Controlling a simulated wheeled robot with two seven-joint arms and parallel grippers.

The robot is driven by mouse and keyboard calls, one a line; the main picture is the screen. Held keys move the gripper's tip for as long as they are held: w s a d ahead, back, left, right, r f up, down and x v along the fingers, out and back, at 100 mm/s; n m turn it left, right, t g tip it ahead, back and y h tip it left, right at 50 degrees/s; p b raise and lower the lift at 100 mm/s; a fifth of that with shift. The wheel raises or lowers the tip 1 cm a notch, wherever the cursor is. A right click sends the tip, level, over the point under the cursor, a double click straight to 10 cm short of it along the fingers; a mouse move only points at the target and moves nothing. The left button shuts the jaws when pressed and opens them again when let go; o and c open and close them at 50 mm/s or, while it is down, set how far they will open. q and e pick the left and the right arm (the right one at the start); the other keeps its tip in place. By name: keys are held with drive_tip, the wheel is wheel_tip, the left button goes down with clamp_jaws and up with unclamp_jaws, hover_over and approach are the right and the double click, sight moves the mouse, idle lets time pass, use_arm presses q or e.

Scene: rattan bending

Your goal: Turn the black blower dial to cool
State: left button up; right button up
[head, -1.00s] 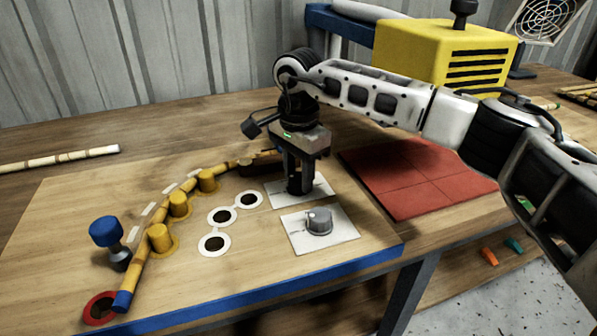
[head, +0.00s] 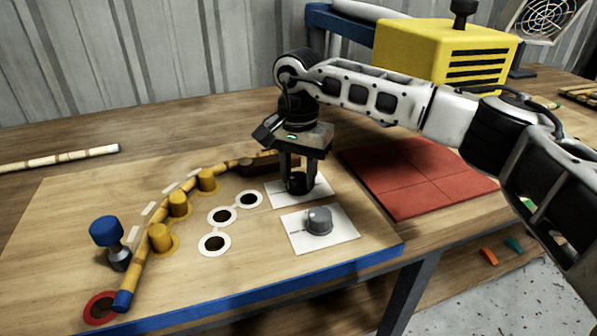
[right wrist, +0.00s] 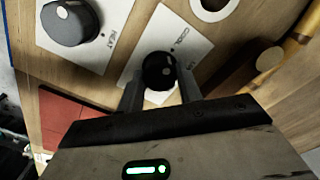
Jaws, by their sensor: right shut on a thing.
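The black blower dial (right wrist: 158,68) sits on a white card beside the word COOL, in the right wrist view. In the head view the black dial (head: 296,184) is partly hidden between the fingers of my right gripper (head: 297,188), which points straight down. My left gripper is not in view.
A grey dial (head: 319,220) on its own white card, marked HEAT, stands just in front. A bent rattan pole (head: 141,272) runs along yellow pegs (head: 179,204) at left. A red mat (head: 415,178) and yellow machine (head: 440,60) lie to the right.

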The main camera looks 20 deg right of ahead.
sight(298, 176)
drive_tip(key=shift+r, duration=0.1)
drive_tip(key=o, duration=1)
wheel_tip(298, 176, up, 16)
drive_tip(key=shift+p, duration=0.4)
